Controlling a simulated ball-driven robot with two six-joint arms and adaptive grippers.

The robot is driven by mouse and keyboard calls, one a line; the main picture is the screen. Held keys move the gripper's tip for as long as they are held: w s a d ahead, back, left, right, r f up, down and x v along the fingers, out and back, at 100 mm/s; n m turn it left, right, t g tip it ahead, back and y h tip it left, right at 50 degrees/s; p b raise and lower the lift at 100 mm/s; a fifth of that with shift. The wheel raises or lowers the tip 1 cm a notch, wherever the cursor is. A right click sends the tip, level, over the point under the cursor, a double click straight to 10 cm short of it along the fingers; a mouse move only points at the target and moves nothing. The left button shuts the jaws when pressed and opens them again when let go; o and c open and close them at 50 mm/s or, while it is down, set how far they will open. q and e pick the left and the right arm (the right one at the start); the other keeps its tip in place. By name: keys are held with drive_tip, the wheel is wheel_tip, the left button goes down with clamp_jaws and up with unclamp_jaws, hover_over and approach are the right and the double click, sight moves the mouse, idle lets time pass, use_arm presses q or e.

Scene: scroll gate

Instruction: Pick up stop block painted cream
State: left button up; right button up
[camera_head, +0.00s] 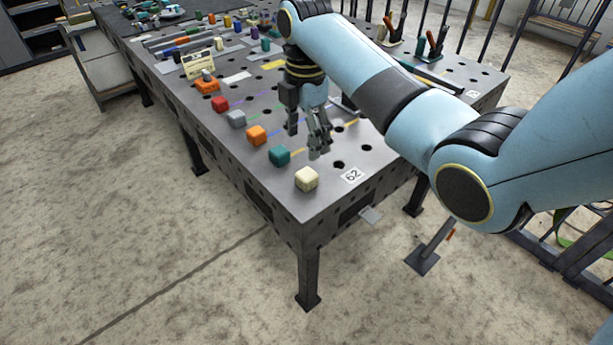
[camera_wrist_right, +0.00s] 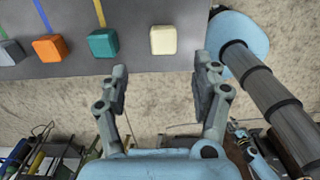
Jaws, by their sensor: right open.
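The cream stop block (camera_head: 307,179) sits on the dark metal table top (camera_head: 330,205) near its front corner, beside a label reading 62. It also shows in the right wrist view (camera_wrist_right: 163,40), beyond the fingertips and between their lines. My right gripper (camera_head: 318,148) is above the table, up and slightly right of the cream block in the head view. It also shows in the right wrist view (camera_wrist_right: 164,75), with its fingers apart and nothing between them. My left gripper is not in view.
A teal block (camera_head: 279,156), an orange block (camera_head: 257,135), a grey block (camera_head: 237,119) and a red block (camera_head: 220,104) stand in a row along the table edge beside the cream one. Coloured lines run from the row across the table. Tool holders stand at the far side.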

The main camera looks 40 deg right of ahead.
hover_over(307, 173)
drive_tip(key=f, duration=0.4)
drive_tip(key=shift+w+f, duration=0.2)
drive_tip(key=shift+f, duration=0.2)
drive_tip(key=shift+s+f, duration=0.2)
drive_tip(key=shift+f, duration=2.55)
drive_tip(key=c, duration=1.3)
clamp_jaws()
drive_tip(key=shift+r, duration=0.1)
